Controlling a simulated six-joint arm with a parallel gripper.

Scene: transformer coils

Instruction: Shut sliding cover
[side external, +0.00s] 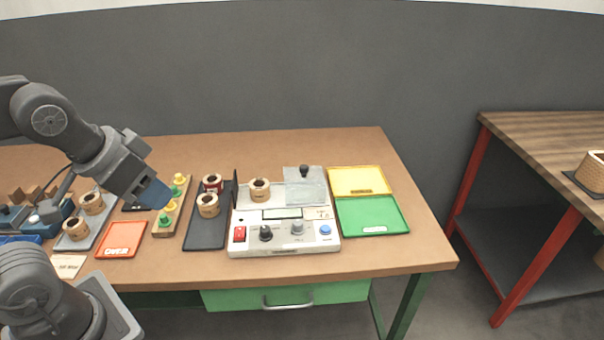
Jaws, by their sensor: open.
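The white tester (283,243) sits mid-table with a red switch, knobs and a blue button on its front. A clear sliding cover (305,193) with a black knob (304,170) lies over the right part of its top. A coil (259,189) stands on the left part of the top, beside the cover and not under it. My gripper (155,194) is open, well left of the tester, its blue fingers above the orange tray and the peg board. The gap between the fingers is hard to see from here.
An orange tray (121,239), a board with yellow and green pegs (166,221) and a dark mat with coils (204,236) lie left of the tester. Yellow (358,180) and green (371,216) trays lie to its right. A dark upright panel (235,189) borders the tester's left side.

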